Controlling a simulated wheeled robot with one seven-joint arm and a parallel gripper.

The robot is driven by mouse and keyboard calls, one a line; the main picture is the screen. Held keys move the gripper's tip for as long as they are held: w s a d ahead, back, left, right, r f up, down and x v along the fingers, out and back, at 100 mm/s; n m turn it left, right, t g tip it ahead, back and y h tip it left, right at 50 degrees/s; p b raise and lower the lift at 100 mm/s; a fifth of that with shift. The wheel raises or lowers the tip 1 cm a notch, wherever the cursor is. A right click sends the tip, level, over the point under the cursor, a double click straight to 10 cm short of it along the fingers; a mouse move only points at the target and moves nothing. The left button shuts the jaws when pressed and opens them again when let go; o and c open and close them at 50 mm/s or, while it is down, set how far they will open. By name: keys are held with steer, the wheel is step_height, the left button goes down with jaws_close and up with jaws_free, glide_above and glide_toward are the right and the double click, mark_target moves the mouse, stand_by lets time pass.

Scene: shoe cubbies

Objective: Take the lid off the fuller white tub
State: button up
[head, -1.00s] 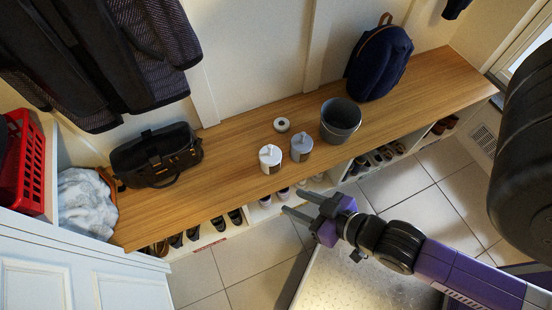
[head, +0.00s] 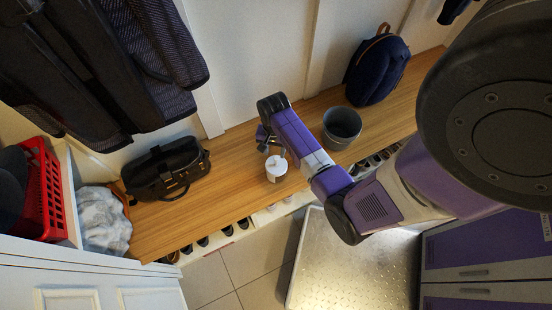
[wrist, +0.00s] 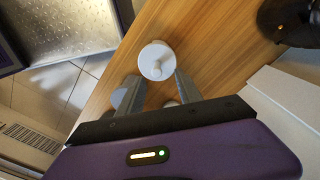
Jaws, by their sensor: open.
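A white tub (head: 276,174) with a knobbed lid stands upright on the wooden bench. In the wrist view its round white lid (wrist: 157,56) lies just beyond and between my fingertips. My gripper (head: 269,147) is open and empty, above the bench beside the white tub; its two fingers also show in the wrist view (wrist: 160,80). A second, greyer tub (wrist: 118,97) shows partly behind the left finger in the wrist view. In the head view my arm hides it. How full either tub is cannot be seen.
A grey bucket (head: 342,124) and a navy backpack (head: 377,70) stand right of my arm on the bench (head: 232,165). A black bag (head: 167,167) sits to the left. Shoes fill cubbies below. The bench between bag and white tub is clear.

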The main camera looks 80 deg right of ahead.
mark_target(276, 158)
steer(key=shift+s+d+f, duration=0.1)
steer(key=shift+s+f, duration=0.05)
steer(key=shift+f, duration=1.8)
steer(key=shift+s+d+f, duration=0.1)
steer(key=shift+s+f, duration=0.05)
steer(key=shift+f, duration=1.75)
jaws_close()
